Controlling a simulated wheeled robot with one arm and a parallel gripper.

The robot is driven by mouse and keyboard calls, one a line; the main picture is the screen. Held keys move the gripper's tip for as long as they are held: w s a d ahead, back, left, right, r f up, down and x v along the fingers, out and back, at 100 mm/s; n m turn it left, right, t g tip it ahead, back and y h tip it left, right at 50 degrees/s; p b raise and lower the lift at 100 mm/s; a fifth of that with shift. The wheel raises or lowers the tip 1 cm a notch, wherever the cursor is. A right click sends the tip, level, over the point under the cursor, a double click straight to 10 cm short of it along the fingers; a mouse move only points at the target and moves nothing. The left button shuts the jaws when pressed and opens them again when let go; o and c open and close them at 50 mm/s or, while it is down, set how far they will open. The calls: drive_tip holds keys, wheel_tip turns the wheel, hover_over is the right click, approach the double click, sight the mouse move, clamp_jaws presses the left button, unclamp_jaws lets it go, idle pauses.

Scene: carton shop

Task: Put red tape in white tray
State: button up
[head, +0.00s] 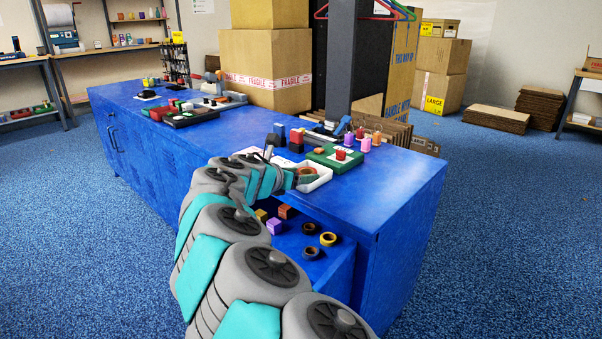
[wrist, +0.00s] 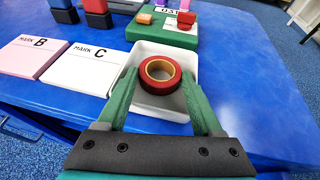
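The red tape (wrist: 160,87) is a roll with a tan core. It sits between the two green fingertips of my gripper (wrist: 161,76), which look closed against its sides. The white tray (wrist: 150,108) lies under and around the tape in the wrist view. The tray also shows in the head view (head: 322,180) on the blue counter, with the tape (head: 307,171) at my gripper (head: 294,179). I cannot tell whether the tape touches the tray floor.
Cards marked B (wrist: 35,55) and C (wrist: 82,70) lie left of the tray. A green box (wrist: 165,32) with small blocks stands behind it. An open blue drawer (head: 335,265) below holds a black roll (head: 309,228), a yellow roll (head: 328,239) and blocks. The counter's right end is clear.

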drive_tip(key=shift+o, duration=0.9)
wheel_tip(320, 180, down, 2)
drive_tip(key=shift+d+f, duration=0.1)
drive_tip(key=shift+d, duration=0.05)
drive_tip(key=shift+r+b, duration=0.25)
drive_tip(key=shift+b, duration=0.05)
drive_tip(key=r+v, duration=0.1)
drive_tip(key=v, duration=1.1)
drive_tip(key=shift+r, duration=0.4)
drive_tip(key=shift+w, duration=0.1)
